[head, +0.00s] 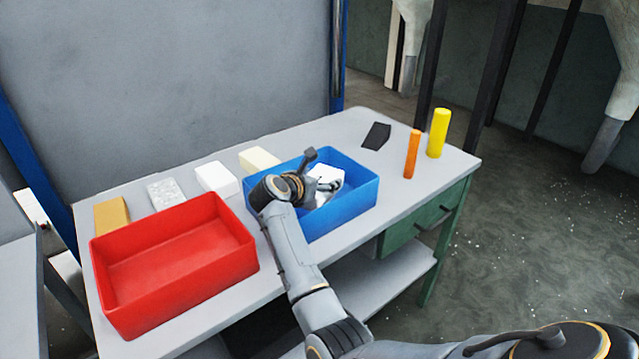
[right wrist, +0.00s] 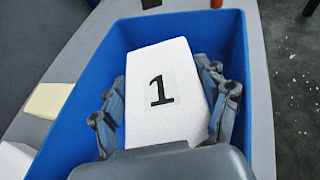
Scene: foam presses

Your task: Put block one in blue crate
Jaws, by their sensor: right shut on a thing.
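Block one is a white block marked with a black "1" (right wrist: 165,75). In the head view the white block (head: 326,174) shows within the outline of the blue crate (head: 345,208). The right wrist view also shows the blue crate (right wrist: 233,40) around the block. My right gripper (head: 318,188) is over the crate, its fingers on both sides of the block, shut on it. In the right wrist view the fingers (right wrist: 165,100) flank the block. Whether the block touches the crate floor is hidden. My left gripper is not in view.
A red crate (head: 180,290) stands left of the blue one on the grey table (head: 290,290). Several blocks line the back, including a tan one (head: 112,215) and a cream one (head: 259,159). A black block (head: 376,136), an orange cylinder (head: 412,154) and a yellow cylinder (head: 438,133) stand right.

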